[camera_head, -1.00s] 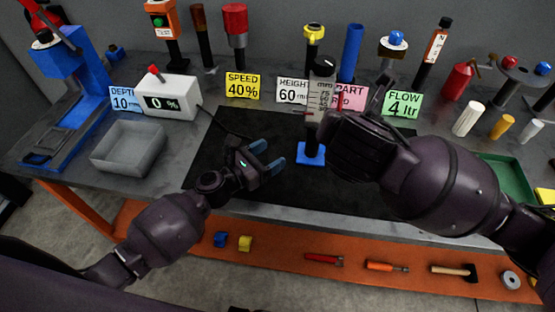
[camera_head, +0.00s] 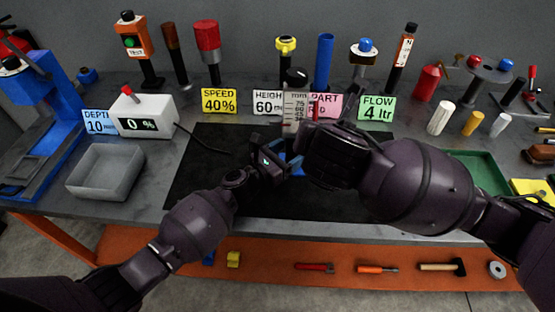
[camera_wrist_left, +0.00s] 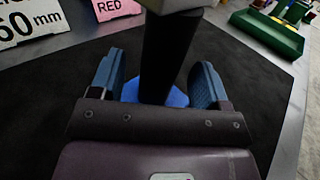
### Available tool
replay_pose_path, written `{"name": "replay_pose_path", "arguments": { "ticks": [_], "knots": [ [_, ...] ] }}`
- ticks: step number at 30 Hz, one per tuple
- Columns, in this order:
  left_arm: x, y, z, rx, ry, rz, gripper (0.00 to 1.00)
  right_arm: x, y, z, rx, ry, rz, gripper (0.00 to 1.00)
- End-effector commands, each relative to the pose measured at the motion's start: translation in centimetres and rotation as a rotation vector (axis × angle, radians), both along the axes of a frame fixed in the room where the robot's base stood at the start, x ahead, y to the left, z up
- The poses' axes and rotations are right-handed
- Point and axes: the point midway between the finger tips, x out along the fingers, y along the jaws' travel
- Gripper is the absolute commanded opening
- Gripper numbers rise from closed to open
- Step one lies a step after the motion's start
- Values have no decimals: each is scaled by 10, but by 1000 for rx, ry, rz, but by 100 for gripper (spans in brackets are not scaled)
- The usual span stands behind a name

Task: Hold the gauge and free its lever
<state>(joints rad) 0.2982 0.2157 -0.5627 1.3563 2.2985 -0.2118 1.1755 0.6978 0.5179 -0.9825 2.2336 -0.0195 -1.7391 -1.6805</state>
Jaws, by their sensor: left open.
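The gauge has a pale scale plate (camera_head: 296,108) with a black knob on top, at the middle of the mat in the head view. In the left wrist view its dark column (camera_wrist_left: 168,55) rises from a blue base (camera_wrist_left: 175,97). My left gripper (camera_head: 290,160) is open, with blue fingers on either side of the column in the left wrist view (camera_wrist_left: 160,72). A small red part shows by the plate; the lever is not clearly visible.
Label cards, including a yellow speed card (camera_head: 219,101), and several upright tools line the back. A green tray (camera_head: 485,176) is at right. The black mat's left part (camera_head: 205,160) is clear.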

Motion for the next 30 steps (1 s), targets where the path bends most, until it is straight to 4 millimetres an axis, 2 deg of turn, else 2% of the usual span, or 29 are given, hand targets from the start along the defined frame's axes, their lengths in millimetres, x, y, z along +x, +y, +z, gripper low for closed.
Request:
{"name": "replay_pose_path", "arguments": {
  "ticks": [13,26,28,30],
  "knots": [
    [6,-6,0,-1,1,0,70,0,0,0,0,0,0,43],
    [6,-6,0,-1,1,0,4,0,0,0,0,0,0,43],
    [6,-6,0,-1,1,0,0,0,0,0,0,0,0,41],
    [6,-6,0,-1,1,0,0,0,0,1,-1,-2,0,30]
  ]
}}
